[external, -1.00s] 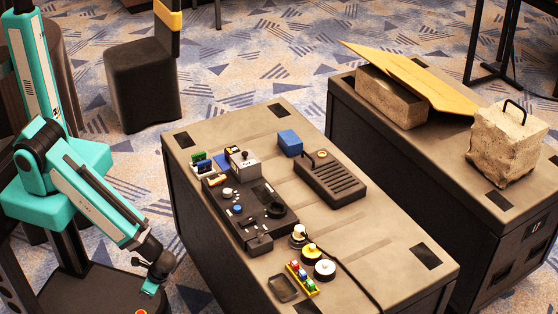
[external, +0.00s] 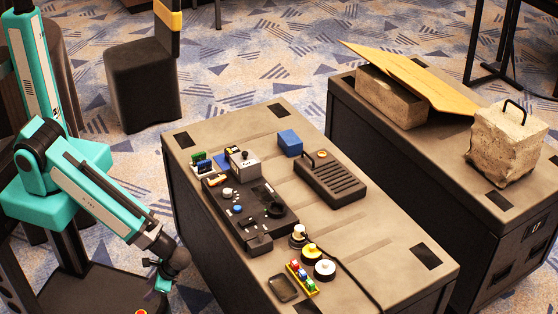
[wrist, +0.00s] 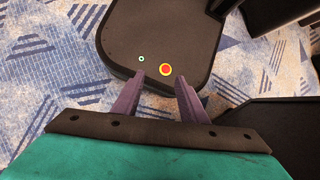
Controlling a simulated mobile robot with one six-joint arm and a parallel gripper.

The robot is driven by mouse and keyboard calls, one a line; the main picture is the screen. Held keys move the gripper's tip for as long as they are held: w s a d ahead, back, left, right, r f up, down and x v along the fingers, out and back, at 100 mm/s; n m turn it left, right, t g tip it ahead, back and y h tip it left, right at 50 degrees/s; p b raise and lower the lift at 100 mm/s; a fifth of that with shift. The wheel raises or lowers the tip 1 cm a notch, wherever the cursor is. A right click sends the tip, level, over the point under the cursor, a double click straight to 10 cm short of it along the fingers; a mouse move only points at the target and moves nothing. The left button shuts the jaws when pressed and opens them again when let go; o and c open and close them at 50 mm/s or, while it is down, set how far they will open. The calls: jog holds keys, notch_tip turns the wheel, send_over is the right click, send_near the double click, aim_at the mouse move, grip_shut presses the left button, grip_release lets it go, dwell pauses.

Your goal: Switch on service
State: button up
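My gripper (external: 163,284) hangs low beside the near left side of the dark equipment case (external: 385,255), below its top and apart from it. In the wrist view its two purple fingers (wrist: 160,80) are spread with nothing between them. A black control panel (external: 250,212) with knobs lies on the case top. A small grey box (external: 243,165) with a dark lever stands at the panel's back. A small rack with green and blue parts (external: 201,163) is left of it. Which part is the service switch cannot be told. The wrist view does not show the panel.
A black slotted unit (external: 332,181) and a blue block (external: 290,143) lie farther back on the case. White and yellow round pieces (external: 312,254), a coloured strip (external: 301,279) and a dark tray (external: 283,289) are at the front. A second case (external: 440,160) holds stone blocks and a board.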

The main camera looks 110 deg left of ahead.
jog(key=w+a+r+n+t, duration=0.1)
jog(key=w+a+r+n, duration=0.15)
jog(key=w+r, duration=0.8)
notch_tip(320, 180, up, 29)
jog(key=n+t, duration=0.3)
jog(key=t, duration=0.3)
send_over(244, 222)
jog(key=shift+r+p, duration=0.15)
jog(key=shift+p, duration=0.15)
jog(key=shift+d, duration=0.1)
jog(key=shift+f+p, duration=1.45)
jog(key=shift+f, duration=5.5)
